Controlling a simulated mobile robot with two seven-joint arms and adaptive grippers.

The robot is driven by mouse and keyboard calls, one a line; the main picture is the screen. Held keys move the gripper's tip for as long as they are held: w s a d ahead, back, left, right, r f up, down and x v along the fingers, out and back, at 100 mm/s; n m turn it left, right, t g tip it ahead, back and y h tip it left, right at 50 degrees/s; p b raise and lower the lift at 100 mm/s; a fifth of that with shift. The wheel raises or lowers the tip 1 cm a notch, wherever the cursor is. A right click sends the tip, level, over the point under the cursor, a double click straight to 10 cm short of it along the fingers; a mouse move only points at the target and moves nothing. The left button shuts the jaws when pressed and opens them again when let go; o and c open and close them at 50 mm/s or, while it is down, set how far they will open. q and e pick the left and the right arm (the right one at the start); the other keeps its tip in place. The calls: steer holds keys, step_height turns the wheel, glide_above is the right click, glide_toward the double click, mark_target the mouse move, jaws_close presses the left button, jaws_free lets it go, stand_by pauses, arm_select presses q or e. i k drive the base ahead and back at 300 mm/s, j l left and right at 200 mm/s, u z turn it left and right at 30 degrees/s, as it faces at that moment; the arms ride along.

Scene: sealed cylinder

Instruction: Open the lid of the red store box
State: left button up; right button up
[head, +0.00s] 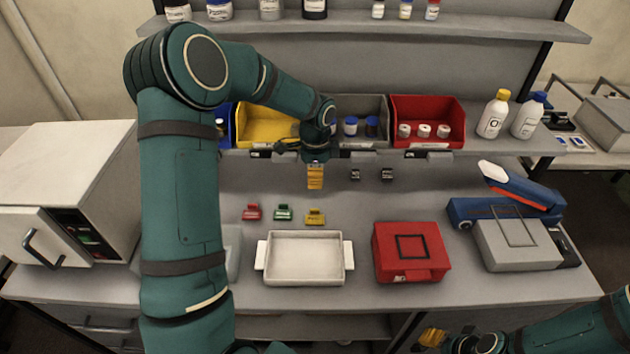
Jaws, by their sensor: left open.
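The red store box (430,262) stands on the bench right of centre. Its lid (389,236) is down and has a dark square outline on top. A catch or handle with a small pale label shows at its front edge. My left gripper (315,177) hangs fingers down above the back of the bench, up and to the left of the box and well apart from it. It is open, with nothing seen between its yellow fingers. My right gripper (432,337) is low at the bottom edge, in front of the bench; its opening is unclear.
A white tray (305,281) sits left of the box, with red, green and yellow clips behind it. A grey box (517,246) and blue device (478,210) stand at right. Coloured bins (427,137) line the shelf. The bench behind the red box is mostly clear.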

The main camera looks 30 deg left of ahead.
mark_target(415, 270)
steer(key=k, duration=1)
